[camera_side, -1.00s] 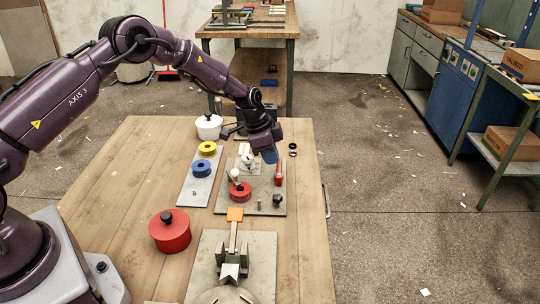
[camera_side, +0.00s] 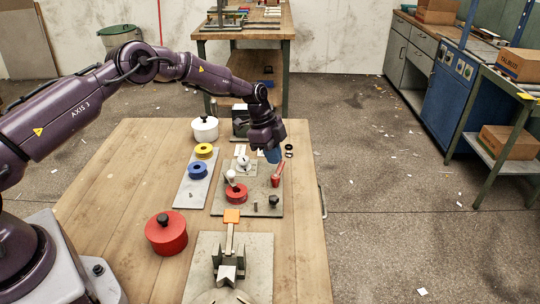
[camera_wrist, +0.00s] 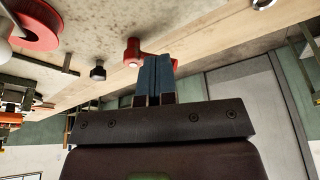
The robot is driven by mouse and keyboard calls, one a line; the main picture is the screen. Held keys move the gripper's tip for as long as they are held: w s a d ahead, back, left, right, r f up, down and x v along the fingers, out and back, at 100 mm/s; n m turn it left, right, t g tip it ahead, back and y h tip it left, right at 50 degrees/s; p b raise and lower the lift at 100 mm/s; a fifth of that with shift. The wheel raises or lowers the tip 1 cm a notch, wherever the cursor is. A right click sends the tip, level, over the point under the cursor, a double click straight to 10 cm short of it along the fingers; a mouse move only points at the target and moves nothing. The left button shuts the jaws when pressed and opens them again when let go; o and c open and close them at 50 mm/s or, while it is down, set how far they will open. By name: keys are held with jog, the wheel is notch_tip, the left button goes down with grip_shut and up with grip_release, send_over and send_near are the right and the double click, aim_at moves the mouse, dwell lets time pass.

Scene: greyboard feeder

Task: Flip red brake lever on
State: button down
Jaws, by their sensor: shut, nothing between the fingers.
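The red brake lever (camera_side: 277,174) stands at the right edge of a grey board (camera_side: 222,207), its top leaning slightly right in the side view. In the wrist view the red lever (camera_wrist: 132,52) shows just beyond and left of the fingertips. My gripper (camera_side: 273,157) has blue fingers, shut and empty, at the upper left of the lever. In the wrist view the shut fingers (camera_wrist: 157,62) overlap part of the lever; I cannot tell whether they touch it.
The board also carries a red spool (camera_side: 237,194), a white-knobbed lever (camera_side: 231,177) and a black knob (camera_side: 274,201). A red pot (camera_side: 166,234) stands front left. The table's right strip is mostly clear.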

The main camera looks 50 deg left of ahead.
jog(key=m, duration=0.2)
jog(key=w+d+m+g, duration=0.1)
jog(key=m, duration=0.1)
jog(key=shift+d, duration=0.15)
jog(key=shift+w+d, duration=0.2)
jog(key=shift+d, duration=0.1)
jog(key=shift+w+d, duration=0.15)
jog(key=shift+d, duration=0.3)
dwell(1.0)
jog(key=shift+a+f, duration=0.15)
dwell(0.8)
jog(key=v, duration=1.3)
jog(key=shift+w, duration=0.1)
